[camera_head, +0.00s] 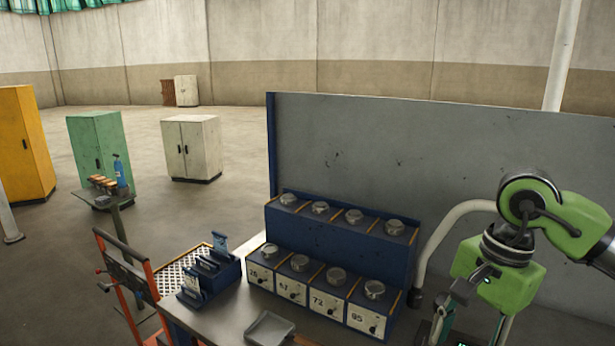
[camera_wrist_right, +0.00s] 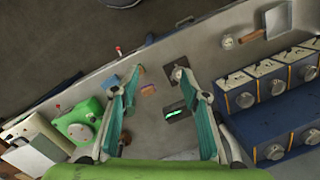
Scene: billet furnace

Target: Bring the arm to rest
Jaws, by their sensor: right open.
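My right arm (camera_head: 540,215), green with dark joints, comes in from the right in the head view and is bent downward. Its gripper hangs near the lower right, with its fingertips partly out of the picture. My left gripper is not in view.
A blue rack (camera_head: 345,235) with metal knobs and numbered fronts stands left of my right arm, before a grey panel (camera_head: 420,150). A grey tray (camera_head: 270,328) and blue holder (camera_head: 207,275) lie farther left. A green device (camera_wrist_right: 78,125) sits beside the gripper in the wrist view.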

